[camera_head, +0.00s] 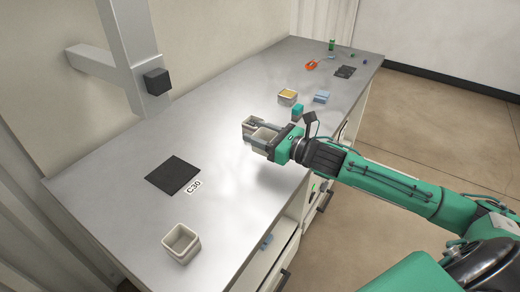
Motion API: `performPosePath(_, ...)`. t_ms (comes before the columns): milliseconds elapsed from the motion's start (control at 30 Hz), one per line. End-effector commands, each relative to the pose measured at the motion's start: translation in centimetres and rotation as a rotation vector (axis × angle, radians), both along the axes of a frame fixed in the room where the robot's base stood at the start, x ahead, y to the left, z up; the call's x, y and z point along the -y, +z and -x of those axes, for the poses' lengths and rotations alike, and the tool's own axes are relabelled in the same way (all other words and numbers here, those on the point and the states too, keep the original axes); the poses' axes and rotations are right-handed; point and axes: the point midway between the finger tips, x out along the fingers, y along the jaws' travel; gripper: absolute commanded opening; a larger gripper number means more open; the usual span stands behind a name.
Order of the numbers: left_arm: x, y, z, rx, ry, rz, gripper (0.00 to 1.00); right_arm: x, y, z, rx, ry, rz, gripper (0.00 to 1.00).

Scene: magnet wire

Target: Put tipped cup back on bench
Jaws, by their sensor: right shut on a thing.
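My right gripper (262,131) reaches in from the right over the grey bench (225,110). It is shut on a small beige square cup (263,138), which sits between its fingers and is partly hidden by them. The held cup's open end seems to face up; I cannot tell whether its base touches the bench. A second beige cup (181,243) stands upright and looks empty near the bench's front. A third cup (287,97) with yellow contents stands behind the gripper. My left gripper is not in view.
A black square pad (173,175) lies beside a "C30" label (194,186). A blue block (321,97) and a teal block (297,110) are close behind the gripper. Small tools and a dark pad (345,72) lie at the far end. An open drawer (273,262) juts out below the front edge.

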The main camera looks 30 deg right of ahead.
Motion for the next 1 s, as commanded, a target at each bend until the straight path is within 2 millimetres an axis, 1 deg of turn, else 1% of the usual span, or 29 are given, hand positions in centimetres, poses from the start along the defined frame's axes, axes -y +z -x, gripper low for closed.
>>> performPosePath(67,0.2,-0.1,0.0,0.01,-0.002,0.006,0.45,0.0,-0.6,0.0,-0.001,-0.001,0.0,0.27)
performPosePath(233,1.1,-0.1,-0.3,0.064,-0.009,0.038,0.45,0.0,-3.2,0.0,-0.003,-0.001,-0.004,0.27)
performPosePath(333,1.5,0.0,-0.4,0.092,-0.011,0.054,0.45,0.0,-4.2,0.0,-0.002,-0.001,-0.003,0.27)
performPosePath(400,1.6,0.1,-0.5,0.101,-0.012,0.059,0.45,0.0,-4.5,0.0,0.001,0.0,-0.001,0.27)
performPosePath(633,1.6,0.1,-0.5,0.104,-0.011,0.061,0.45,0.0,-4.5,0.0,0.001,0.0,0.0,0.27)
performPosePath(733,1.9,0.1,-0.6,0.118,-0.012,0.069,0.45,0.0,-4.9,0.0,0.0,0.0,0.0,0.27)
performPosePath(767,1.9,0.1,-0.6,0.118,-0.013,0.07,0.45,0.0,-4.8,0.0,0.0,0.0,0.0,0.56)
performPosePath(833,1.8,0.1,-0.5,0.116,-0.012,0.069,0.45,0.0,-4.8,0.0,0.0,0.0,0.0,0.7)
performPosePath(867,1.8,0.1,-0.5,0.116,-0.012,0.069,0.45,0.0,-4.8,0.0,0.0,0.0,0.0,0.72)
performPosePath(1000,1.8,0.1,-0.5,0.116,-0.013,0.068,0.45,0.0,-4.7,0.0,0.0,0.0,0.0,0.72)
